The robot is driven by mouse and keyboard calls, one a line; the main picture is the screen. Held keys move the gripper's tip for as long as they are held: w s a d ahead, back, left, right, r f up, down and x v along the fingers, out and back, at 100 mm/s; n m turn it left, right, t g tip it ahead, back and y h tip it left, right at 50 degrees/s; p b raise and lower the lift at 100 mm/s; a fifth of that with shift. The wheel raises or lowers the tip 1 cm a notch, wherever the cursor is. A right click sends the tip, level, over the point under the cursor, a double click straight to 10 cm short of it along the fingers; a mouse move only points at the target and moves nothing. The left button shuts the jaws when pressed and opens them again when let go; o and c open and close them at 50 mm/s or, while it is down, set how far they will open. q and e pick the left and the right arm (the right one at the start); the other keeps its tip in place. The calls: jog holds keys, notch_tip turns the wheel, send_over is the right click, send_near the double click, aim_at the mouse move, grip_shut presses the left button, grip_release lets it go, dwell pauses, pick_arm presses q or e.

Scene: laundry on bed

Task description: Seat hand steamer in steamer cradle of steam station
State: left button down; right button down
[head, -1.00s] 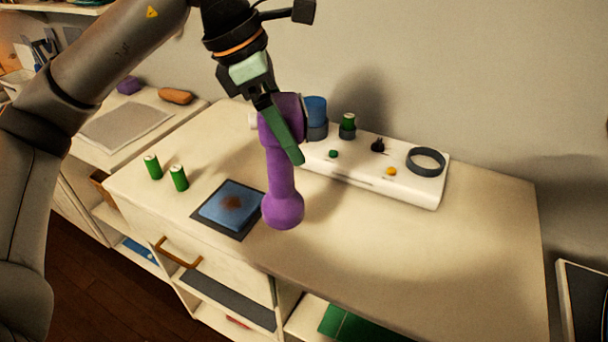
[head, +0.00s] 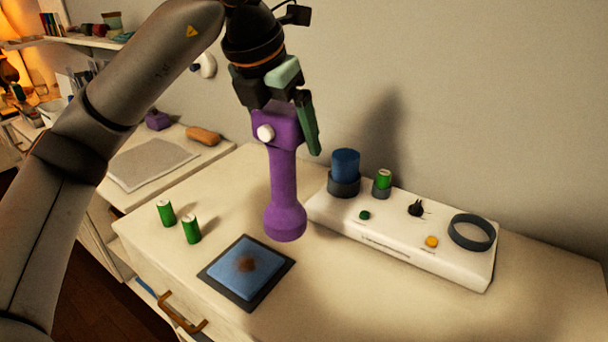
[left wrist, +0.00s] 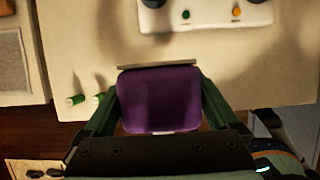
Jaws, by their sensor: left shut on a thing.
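The purple hand steamer (head: 285,185) hangs upright, its rounded end down, with a white knob on its side. My left gripper (head: 285,108) is shut on its upper part; the wrist view shows its purple top (left wrist: 160,100) between the green fingers. The white steam station (head: 400,238) stands at the back right against the wall. A dark open ring (head: 472,232) at its right end appears to be the steamer cradle and is empty. The steamer is left of the station, apart from the ring. My right gripper is not in view.
The station also bears a blue cylinder (head: 345,165), a green can-like cell (head: 383,180), a black knob (head: 416,208) and coloured buttons. The counter front right is clear.

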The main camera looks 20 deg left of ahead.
pick_arm(q)
jog(key=w+a+f, duration=0.3)
jog(key=w+f, duration=0.6)
jog(key=f, duration=0.2)
jog(key=shift+w+p, duration=0.15)
jog(key=shift+p, duration=0.2)
jog(key=shift+f, duration=0.15)
grip_release()
